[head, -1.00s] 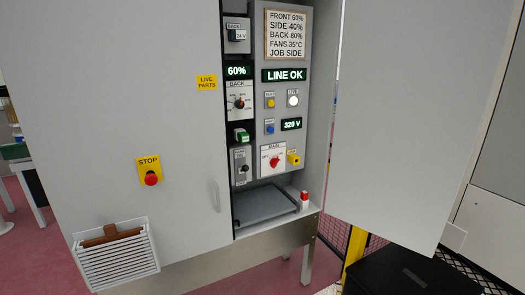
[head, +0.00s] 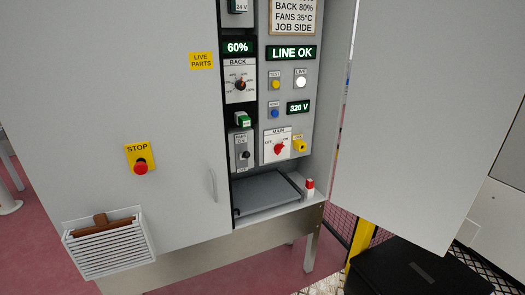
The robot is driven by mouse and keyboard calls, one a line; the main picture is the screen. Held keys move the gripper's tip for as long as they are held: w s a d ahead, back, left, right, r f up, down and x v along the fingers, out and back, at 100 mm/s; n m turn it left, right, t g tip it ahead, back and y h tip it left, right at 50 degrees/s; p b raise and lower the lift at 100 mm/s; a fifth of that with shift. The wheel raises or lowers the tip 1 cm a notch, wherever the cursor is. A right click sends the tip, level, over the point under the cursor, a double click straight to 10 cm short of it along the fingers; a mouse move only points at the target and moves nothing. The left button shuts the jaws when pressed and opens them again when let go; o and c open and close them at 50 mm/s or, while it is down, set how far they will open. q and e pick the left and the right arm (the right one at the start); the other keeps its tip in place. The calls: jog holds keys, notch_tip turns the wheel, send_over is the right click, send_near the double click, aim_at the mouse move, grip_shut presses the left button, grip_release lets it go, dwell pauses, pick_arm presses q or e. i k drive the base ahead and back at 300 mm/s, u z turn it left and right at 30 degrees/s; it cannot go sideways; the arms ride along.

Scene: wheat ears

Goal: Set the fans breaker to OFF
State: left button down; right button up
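The fans breaker (head: 244,155) is a small grey unit with a dark toggle, low in the narrow left column inside the open cabinet. Its label reads FANS, with ON above and OFF below. The toggle's exact position is too small to tell. Neither of my grippers shows in the head view.
The right door (head: 420,120) stands open. A grey shelf tray (head: 268,192) lies below the breaker. A black case (head: 415,270) stands at lower right.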

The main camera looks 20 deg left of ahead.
aim_at(246, 154)
jog(key=z, duration=0.5)
jog(key=i, duration=1.4)
jog(key=u, duration=0.9)
